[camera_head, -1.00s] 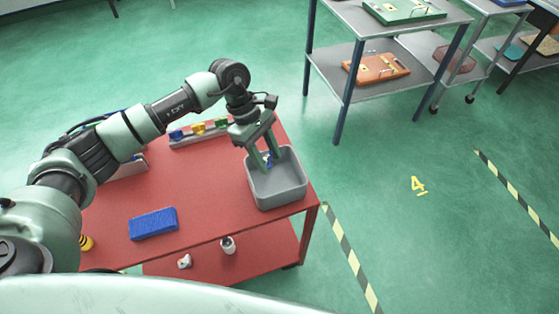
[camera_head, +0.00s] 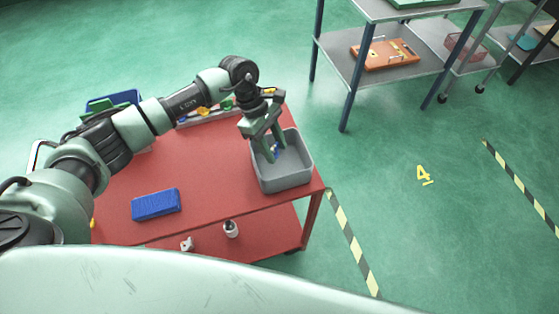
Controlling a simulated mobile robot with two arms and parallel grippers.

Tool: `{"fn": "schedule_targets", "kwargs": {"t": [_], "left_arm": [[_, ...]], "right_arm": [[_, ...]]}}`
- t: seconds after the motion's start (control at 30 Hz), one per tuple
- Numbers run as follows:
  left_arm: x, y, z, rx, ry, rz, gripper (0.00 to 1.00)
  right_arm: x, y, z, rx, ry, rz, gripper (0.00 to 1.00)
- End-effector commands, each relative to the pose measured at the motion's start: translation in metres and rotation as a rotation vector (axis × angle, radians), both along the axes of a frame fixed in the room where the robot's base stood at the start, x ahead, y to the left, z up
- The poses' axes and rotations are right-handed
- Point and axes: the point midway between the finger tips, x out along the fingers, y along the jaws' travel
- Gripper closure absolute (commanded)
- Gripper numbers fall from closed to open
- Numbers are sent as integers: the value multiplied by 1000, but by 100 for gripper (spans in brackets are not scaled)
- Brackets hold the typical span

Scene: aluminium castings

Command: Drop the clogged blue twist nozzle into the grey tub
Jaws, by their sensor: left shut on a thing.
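The grey tub (camera_head: 284,184) stands at the right end of the red table (camera_head: 190,180). My left gripper (camera_head: 272,154) reaches down into the tub's opening. It is shut on a small blue piece, the blue twist nozzle (camera_head: 276,151), which is mostly hidden between the fingers. I cannot tell whether the nozzle touches the tub's floor. The rest of the tub's visible inside looks empty. My right gripper is not in view.
A blue block (camera_head: 156,204) lies on the front of the table. A rack with coloured pieces (camera_head: 210,111) stands along the back edge, partly behind my arm. A white cup (camera_head: 231,229) is on the lower shelf. A grey shelf unit (camera_head: 345,60) stands beyond, at the right.

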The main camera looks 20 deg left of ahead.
Motion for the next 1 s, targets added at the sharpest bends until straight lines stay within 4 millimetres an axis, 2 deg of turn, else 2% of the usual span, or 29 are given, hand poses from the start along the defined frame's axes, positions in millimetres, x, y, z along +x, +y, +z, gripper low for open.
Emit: {"fn": "schedule_targets", "kwargs": {"t": [0.07,0.1,0.17,0.57,1.0], "left_arm": [[0,0,0,0,0,0,98],[0,0,0,0,0,0,51],[0,0,0,0,0,0,34],[2,2,4,0,-2,1,33],[9,27,64,0,-3,1,33]], "right_arm": [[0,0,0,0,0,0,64],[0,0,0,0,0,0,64],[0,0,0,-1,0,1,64],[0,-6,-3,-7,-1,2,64],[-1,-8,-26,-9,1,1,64]]}}
